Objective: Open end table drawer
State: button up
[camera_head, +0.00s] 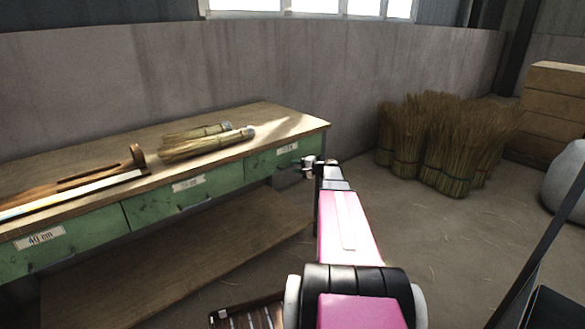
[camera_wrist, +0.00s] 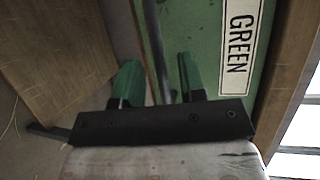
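The end drawer (camera_head: 262,164) is the green one at the right end of the wooden workbench (camera_head: 105,160). Its front looks flush with the bench. In the wrist view its green front (camera_wrist: 205,30) fills the upper middle, with a white label (camera_wrist: 239,45) reading GREEN. A dark bar handle (camera_wrist: 153,40) runs down between the two green fingertips. My gripper (camera_head: 308,168) is at the right end of the drawer front. In the wrist view my gripper (camera_wrist: 158,82) is open, with a gap between the fingers; I cannot tell whether either touches the handle.
Two more green drawers (camera_head: 183,200) (camera_head: 65,243) are to the left, above a low wooden shelf (camera_head: 190,250). Straw bundles (camera_head: 205,145) and a wooden tool (camera_head: 90,180) lie on the bench. Standing straw sheaves (camera_head: 440,145) are to the right, with bare floor before them.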

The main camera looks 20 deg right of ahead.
jog(key=shift+x, duration=1.15)
jog(key=shift+s, duration=0.1)
grip_shut()
jog(key=shift+s, duration=0.1)
jog(key=s+d, duration=0.5)
jog(key=s, duration=0.8)
jog(key=s+d, duration=0.5)
jog(key=s, duration=0.9)
grip_release()
